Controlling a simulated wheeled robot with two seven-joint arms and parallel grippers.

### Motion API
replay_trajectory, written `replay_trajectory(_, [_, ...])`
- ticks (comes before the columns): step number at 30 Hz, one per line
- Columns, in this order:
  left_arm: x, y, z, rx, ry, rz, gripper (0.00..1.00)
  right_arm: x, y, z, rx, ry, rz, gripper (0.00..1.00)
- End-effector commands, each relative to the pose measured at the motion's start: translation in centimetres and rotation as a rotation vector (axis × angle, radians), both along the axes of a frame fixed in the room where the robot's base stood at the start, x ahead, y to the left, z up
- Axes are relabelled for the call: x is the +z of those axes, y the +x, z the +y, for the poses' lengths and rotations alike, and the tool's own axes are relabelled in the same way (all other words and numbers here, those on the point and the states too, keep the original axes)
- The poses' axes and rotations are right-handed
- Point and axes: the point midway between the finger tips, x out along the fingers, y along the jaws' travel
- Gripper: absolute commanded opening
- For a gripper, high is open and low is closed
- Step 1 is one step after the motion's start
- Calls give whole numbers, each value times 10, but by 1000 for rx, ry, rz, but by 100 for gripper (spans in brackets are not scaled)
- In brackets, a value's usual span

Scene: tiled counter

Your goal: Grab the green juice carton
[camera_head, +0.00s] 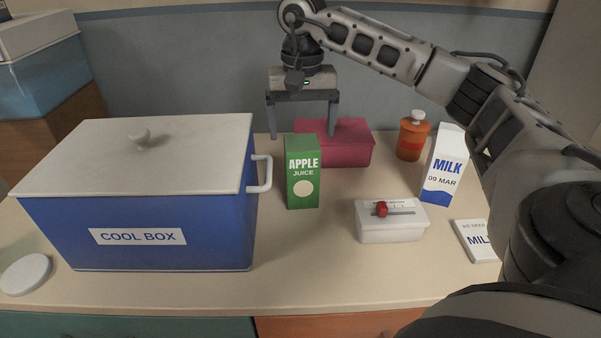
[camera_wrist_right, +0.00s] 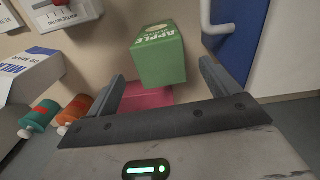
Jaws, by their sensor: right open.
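The green apple juice carton (camera_head: 302,185) stands upright on the counter, right of the blue cool box, in the head view. In the right wrist view the carton (camera_wrist_right: 160,58) shows beyond the fingertips, between their lines. My right gripper (camera_head: 303,134) is open and empty, pointing down above and behind the carton, over the left end of the pink-red box. It also shows in the right wrist view (camera_wrist_right: 163,80), its two fingers wide apart and not touching the carton. My left gripper is not in view.
The blue cool box (camera_head: 140,250) with a white lid and side handle stands close left. Behind is a pink-red box (camera_head: 350,155).

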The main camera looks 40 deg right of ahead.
Motion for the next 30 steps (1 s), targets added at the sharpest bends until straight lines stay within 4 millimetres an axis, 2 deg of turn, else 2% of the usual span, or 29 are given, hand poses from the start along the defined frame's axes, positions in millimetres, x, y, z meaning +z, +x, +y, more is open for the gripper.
replay_trajectory(3, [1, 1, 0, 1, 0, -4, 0, -18, 0, 0, -1, 0, 1, 87])
replay_trajectory(10, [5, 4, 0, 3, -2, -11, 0, -33, 0, 0, -1, 0, 1, 87])
replay_trajectory(18, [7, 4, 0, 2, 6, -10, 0, -71, 0, -1, -1, 1, 1, 87])
replay_trajectory(27, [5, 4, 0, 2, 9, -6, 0, -78, 0, -1, -1, 1, -2, 87])
replay_trajectory(28, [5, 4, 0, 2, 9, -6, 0, -78, 0, -1, -1, 1, -2, 82])
replay_trajectory(30, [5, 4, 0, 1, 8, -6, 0, -78, 1, -1, -1, 1, -2, 62])
